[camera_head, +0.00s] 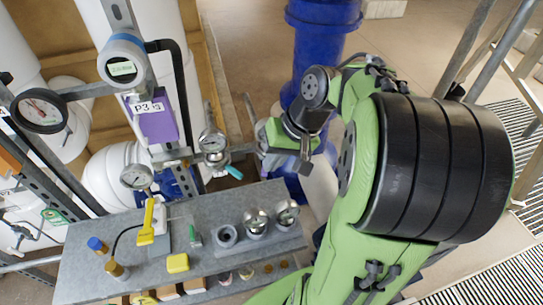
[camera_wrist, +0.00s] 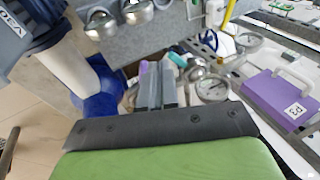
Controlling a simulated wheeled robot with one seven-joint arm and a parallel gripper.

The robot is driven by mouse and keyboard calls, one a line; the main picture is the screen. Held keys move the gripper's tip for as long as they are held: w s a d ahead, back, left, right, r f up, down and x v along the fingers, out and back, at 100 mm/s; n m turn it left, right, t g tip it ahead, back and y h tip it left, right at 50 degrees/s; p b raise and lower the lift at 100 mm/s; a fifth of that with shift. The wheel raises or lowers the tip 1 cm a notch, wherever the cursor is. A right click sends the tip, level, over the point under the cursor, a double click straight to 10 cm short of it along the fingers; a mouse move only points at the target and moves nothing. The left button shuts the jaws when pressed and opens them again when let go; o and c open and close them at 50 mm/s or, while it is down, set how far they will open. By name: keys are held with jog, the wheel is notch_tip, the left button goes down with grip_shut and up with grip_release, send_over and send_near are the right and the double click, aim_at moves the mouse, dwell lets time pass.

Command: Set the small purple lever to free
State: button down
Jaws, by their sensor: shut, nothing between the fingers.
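My gripper (camera_wrist: 159,72) has its two grey fingers together, with nothing between them. A small purple part (camera_wrist: 143,67), which looks like the small purple lever, shows just left of the fingertips in the wrist view, partly hidden by them. I cannot tell whether they touch, nor read its setting. A teal lever handle (camera_wrist: 178,60) is just right of the fingertips. In the head view my gripper (camera_head: 246,154) points left towards the pipework, near the teal lever (camera_head: 234,172). The purple lever is not clear there.
A purple box marked P3 (camera_head: 157,122) hangs on the pipe at left. A grey bench (camera_head: 85,262) below holds a yellow-handled tool (camera_head: 147,222), a yellow block (camera_head: 178,263) and shiny round fittings (camera_head: 256,220). A blue pipe (camera_head: 318,40) stands behind.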

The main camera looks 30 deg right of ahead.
jog(key=s+d+f+m+t+y, duration=0.2)
jog(key=d+f+m+t+y, duration=0.15)
jog(key=d, duration=1.05)
jog(key=a+r+b+x, duration=0.1)
jog(key=b+x, duration=0.1)
jog(key=x, duration=1.1)
jog(key=shift+a+g, duration=0.3)
jog(key=shift+g, duration=0.05)
jog(key=shift+w, duration=0.1)
